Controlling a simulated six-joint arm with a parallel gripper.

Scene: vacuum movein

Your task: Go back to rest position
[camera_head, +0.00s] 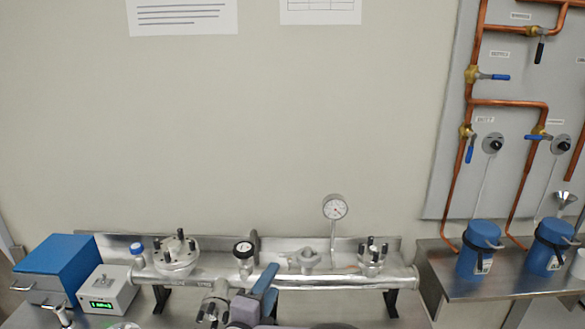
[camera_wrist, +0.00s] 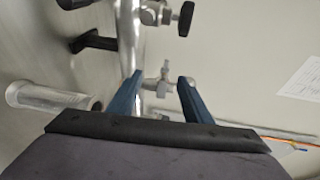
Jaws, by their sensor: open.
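My gripper (camera_wrist: 158,98) shows in the wrist view with two blue fingers spread apart and nothing between them. Beyond the gap, a small metal valve fitting (camera_wrist: 165,80) stands on the metal pipe, apart from the fingers as far as I can tell. In the head view my gripper, with one blue finger clearly visible, is at the bottom centre, in front of the horizontal steel vacuum pipe (camera_head: 340,281). The arm hides part of the pipe and bench there.
The pipe carries flanges (camera_head: 176,256), a black-knobbed valve (camera_head: 243,252) and a dial gauge (camera_head: 335,207). A blue box (camera_head: 58,254) and a green-display unit (camera_head: 106,291) stand left. Two blue containers (camera_head: 480,250) stand right under copper piping.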

